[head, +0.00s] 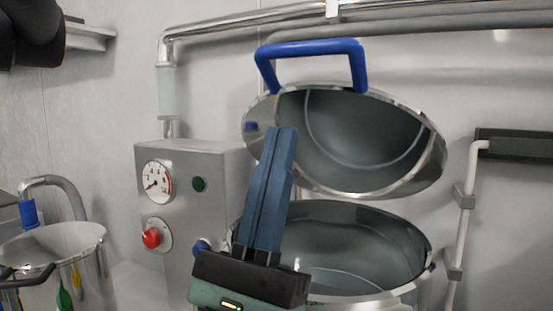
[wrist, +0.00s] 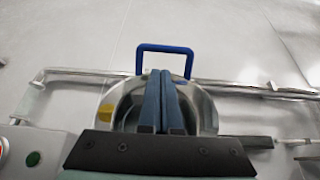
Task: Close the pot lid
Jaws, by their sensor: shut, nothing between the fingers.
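The pot lid (head: 400,180) is a round steel lid with a blue handle (head: 312,47) on its upper rim. In the head view it stands tilted open above the steel pot (head: 380,245), its hollow side facing me. The pot's mouth is uncovered. My gripper (head: 281,132) has its blue fingers pressed together and empty, and they point up in front of the left part of the lid and pot. In the wrist view the fingertips (wrist: 159,72) cover the middle of the lid (wrist: 207,108), just below the handle (wrist: 165,47). Whether they touch the lid I cannot tell.
A grey control box (head: 190,165) with a gauge (head: 157,182) and a red knob (head: 151,238) is left of the pot. A steel bucket (head: 60,245) stands at the lower left. Pipes (head: 250,25) run along the wall behind the lid, and another pipe is at right.

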